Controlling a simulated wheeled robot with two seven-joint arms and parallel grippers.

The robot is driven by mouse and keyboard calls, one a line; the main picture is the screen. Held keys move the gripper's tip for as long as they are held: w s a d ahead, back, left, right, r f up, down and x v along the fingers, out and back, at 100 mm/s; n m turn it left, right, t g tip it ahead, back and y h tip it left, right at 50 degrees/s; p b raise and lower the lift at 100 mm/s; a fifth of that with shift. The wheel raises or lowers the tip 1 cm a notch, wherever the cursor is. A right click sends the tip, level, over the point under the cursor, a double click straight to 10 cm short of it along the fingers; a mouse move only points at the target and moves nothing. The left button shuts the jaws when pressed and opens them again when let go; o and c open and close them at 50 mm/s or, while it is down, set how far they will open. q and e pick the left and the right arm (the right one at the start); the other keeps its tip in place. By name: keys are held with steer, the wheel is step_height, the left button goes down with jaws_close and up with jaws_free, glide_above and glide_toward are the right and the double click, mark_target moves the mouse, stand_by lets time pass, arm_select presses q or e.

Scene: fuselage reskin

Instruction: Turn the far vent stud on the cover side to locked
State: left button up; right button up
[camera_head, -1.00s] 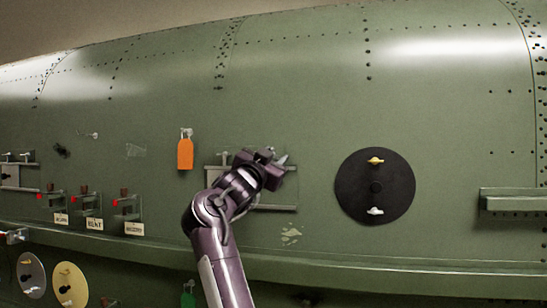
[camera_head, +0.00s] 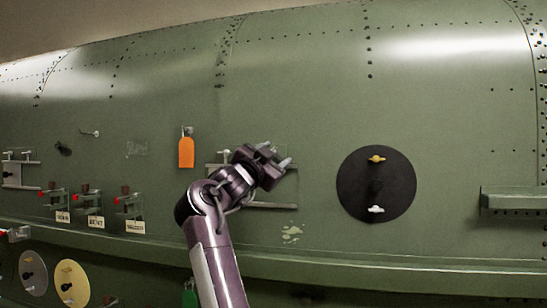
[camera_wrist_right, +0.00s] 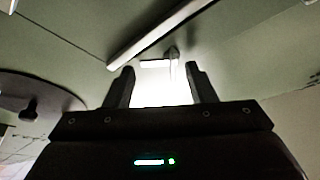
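A pale framed panel (camera_head: 272,205) is on the green fuselage wall, largely hidden behind my right arm. A small light T-shaped stud (camera_head: 225,154) shows at its upper left; any stud farther right is hidden. My right gripper (camera_head: 279,155) is in front of the panel's upper right, its two fingers apart. In the right wrist view, my right gripper (camera_wrist_right: 160,82) is open and empty. A light stud (camera_wrist_right: 172,54) stands beyond the gap between its fingertips, close to a pale rail (camera_wrist_right: 160,35). I cannot tell its turn position. My left gripper is not in view.
A black disc (camera_head: 350,190) with a yellow and a white wing knob is to the right. An orange tag (camera_head: 186,152) hangs at the left. Red-tipped switches (camera_head: 128,200) and a ledge (camera_head: 400,268) are lower. A bracket (camera_head: 510,201) juts out far right.

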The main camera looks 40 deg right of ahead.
steer(key=shift+o, duration=0.6)
steer(key=shift+s+a+f+b, duration=0.15)
steer(key=shift+a+f+b, duration=0.15)
steer(key=shift+b, duration=0.1)
steer(key=b+v, duration=0.4)
steer(key=v, duration=0.3)
steer(key=shift+r, duration=0.15)
steer(key=shift+c, duration=0.4)
